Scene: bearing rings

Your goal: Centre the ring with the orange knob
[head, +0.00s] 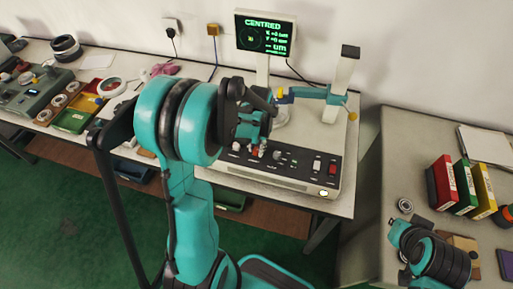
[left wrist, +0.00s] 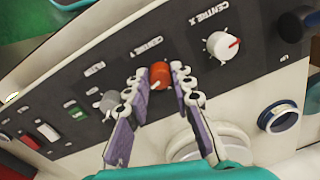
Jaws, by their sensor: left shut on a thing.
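In the left wrist view, the orange knob (left wrist: 160,75) stands on the dark control panel, between my left fingertips. My left gripper (left wrist: 160,88) is shut on this knob; in the head view the same gripper (head: 257,150) is over the panel and largely hides it. The pale round turntable (head: 281,115) of the measuring machine is partly hidden behind my gripper; I cannot make out the ring on it clearly. The screen (head: 264,38) reads CENTRED in green, with small X and Y values. My right arm (head: 435,252) shows at the lower right; its fingers are not clear.
A white knob (left wrist: 222,45) marked CENTRE X and a grey knob (left wrist: 110,101) flank the orange one. Binders (head: 442,183) and a small ring (head: 405,205) are on the right table.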

